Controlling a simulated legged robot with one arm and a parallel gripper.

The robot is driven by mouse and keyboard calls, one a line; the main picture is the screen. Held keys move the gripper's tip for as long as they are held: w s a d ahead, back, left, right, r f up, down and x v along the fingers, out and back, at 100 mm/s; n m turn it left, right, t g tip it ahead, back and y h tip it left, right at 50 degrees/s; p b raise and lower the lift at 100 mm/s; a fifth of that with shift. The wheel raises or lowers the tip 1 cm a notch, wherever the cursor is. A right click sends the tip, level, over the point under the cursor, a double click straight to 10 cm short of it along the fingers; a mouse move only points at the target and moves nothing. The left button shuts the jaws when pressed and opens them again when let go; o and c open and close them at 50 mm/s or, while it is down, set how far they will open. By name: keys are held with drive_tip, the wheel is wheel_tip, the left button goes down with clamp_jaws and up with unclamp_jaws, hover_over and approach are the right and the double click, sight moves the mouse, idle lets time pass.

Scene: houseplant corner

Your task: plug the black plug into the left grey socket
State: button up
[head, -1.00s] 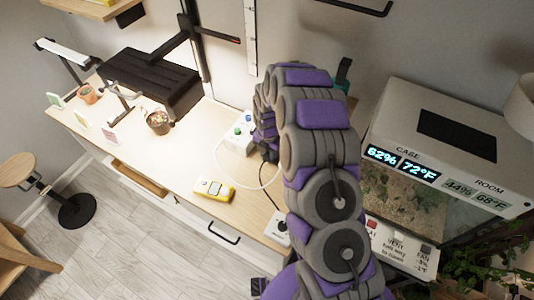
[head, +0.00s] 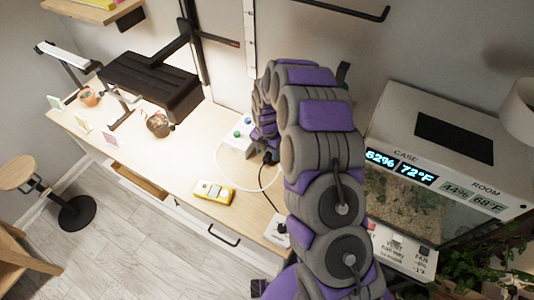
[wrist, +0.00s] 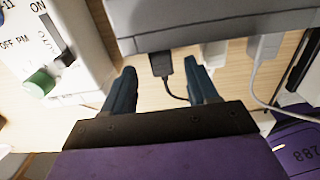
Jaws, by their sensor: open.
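In the wrist view the black plug (wrist: 162,64) is between the two dark teal fingers of my gripper (wrist: 160,72). The fingers are open, with a gap on both sides of the plug. The plug's far end meets the lower edge of a grey box (wrist: 215,22), and its black cord (wrist: 178,93) trails off beneath. The socket openings are hidden, so I cannot tell how far the plug sits in. In the head view the plug (head: 271,157) shows as a small dark shape beside my arm; my gripper is hidden there.
A white plug (wrist: 214,52) and a pale plug (wrist: 264,46) with a white cable are right of the black one. A white box with a green knob (wrist: 40,82) stands left. A yellow meter (head: 214,192) lies on the table. A glass case (head: 400,205) stands right.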

drive_tip(key=s, duration=0.5)
drive_tip(key=s+d+r+p, duration=0.1)
drive_tip(key=s, duration=0.4)
drive_tip(key=s+d+p, duration=0.1)
drive_tip(key=s, duration=0.5)
drive_tip(key=shift+d+r, duration=0.2)
drive_tip(key=shift+r, duration=0.2)
drive_tip(key=s+d+r+m+h, duration=0.1)
drive_tip(key=s+d+r+m, duration=0.25)
drive_tip(key=r+m, duration=0.45)
drive_tip(key=s+d+r+m, duration=0.3)
drive_tip(key=s+r+m, duration=0.25)
drive_tip(key=r, duration=0.45)
drive_tip(key=s+r+m+g, duration=0.1)
drive_tip(key=s+r+m, duration=0.4)
drive_tip(key=s+m, duration=0.2)
drive_tip(key=s+r+m+y, duration=0.1)
drive_tip(key=s+r+m, duration=0.4)
drive_tip(key=s+m, duration=0.3)
drive_tip(key=shift+s+m+g, duration=0.3)
drive_tip(key=shift+m+g, duration=0.05)
drive_tip(key=shift+g, duration=0.05)
drive_tip(key=shift+a, duration=0.1)
